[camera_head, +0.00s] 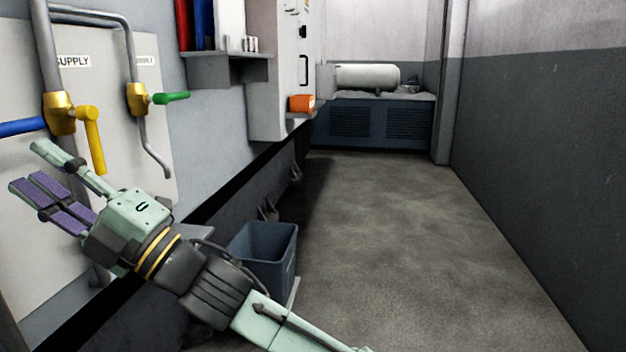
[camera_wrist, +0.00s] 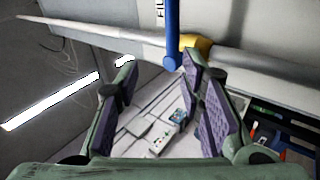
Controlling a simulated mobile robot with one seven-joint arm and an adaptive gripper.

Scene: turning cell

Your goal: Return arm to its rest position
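My gripper (camera_head: 28,168) is at the left of the head view, in front of the pale supply panel (camera_head: 150,180). Its mint-green fingers with purple pads are spread apart, with nothing between them. The wrist view also shows the gripper (camera_wrist: 160,66) open and empty. My arm reaches up to it from the bottom of the head view. Just above the gripper are a brass valve with a yellow lever (camera_head: 91,137) pointing down and a blue handle (camera_head: 20,127) pointing left. The blue handle (camera_wrist: 172,35) shows beyond the fingertips in the wrist view; I cannot tell the exact gap.
A second valve has a green handle (camera_head: 172,97) pointing right. A shelf (camera_head: 225,70) with binders is on the wall. A dark blue bin (camera_head: 285,250) stands behind my arm. A white tank (camera_head: 367,76) lies at the back. The floor (camera_head: 420,240) at right is clear.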

